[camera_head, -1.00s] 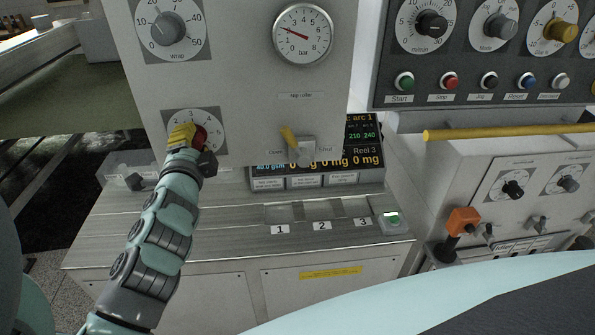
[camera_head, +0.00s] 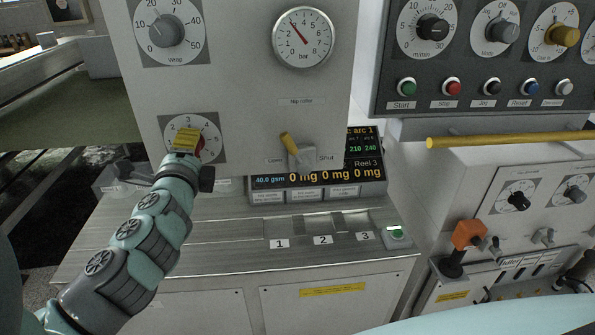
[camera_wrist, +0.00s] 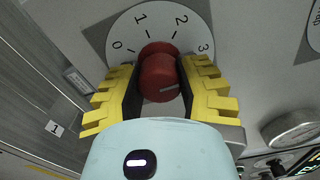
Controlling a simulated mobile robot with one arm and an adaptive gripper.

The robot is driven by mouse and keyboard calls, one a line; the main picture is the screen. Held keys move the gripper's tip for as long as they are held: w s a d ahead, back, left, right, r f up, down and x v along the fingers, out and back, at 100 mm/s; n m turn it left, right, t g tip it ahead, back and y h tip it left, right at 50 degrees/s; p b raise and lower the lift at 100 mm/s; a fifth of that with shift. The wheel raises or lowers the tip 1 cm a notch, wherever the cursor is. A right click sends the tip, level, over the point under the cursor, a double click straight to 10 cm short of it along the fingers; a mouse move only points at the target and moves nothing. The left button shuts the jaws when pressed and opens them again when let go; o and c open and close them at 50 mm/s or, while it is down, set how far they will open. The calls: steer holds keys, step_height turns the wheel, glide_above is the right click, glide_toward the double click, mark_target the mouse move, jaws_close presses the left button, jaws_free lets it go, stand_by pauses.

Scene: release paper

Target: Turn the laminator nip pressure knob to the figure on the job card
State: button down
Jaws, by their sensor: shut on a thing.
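My gripper (camera_head: 186,140) is shut on the red nip pressure knob, with one yellow finger on each side of it. In the wrist view the red knob (camera_wrist: 158,75) sits between the fingers, with a pale line on its face directed to the right. Its dial plate (camera_wrist: 130,32) shows 0, 1, 2 and 3; the rest is hidden. In the head view the gripper covers most of the knob. The round bar gauge (camera_head: 303,38) above right has its red needle pointing up-left, near 3. I cannot make out a job card.
A yellow-handled Open/Shut lever (camera_head: 290,142) stands right of the knob. The wrap dial (camera_head: 168,30) is above. A screen (camera_head: 318,178) shows readings. Numbered slots line the counter (camera_head: 230,232). A yellow bar (camera_head: 505,141) juts out at right.

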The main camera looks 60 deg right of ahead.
steer(key=shift+f, duration=0.1)
steer(key=c, duration=0.5)
jaws_free()
steer(key=shift+n+p, duration=0.3)
steer(key=shift+n, duration=0.1)
steer(key=n+p, duration=0.2)
steer(key=n, duration=0.1)
steer(key=n+p, duration=0.1)
steer(key=shift+r, duration=0.25)
steer(key=n+p, duration=0.1)
steer(key=p, duration=0.1)
steer(key=n+p, duration=0.4)
steer(key=shift+r, duration=0.25)
steer(key=n+p, duration=0.4)
steer(key=p, duration=0.2)
steer(key=shift+f+n, duration=0.15)
steer(key=shift+n, duration=0.25)
steer(key=n+p, duration=0.3)
steer(key=p, duration=0.3)
steer(key=shift+f+n, duration=0.1)
steer(key=shift+n, duration=0.2)
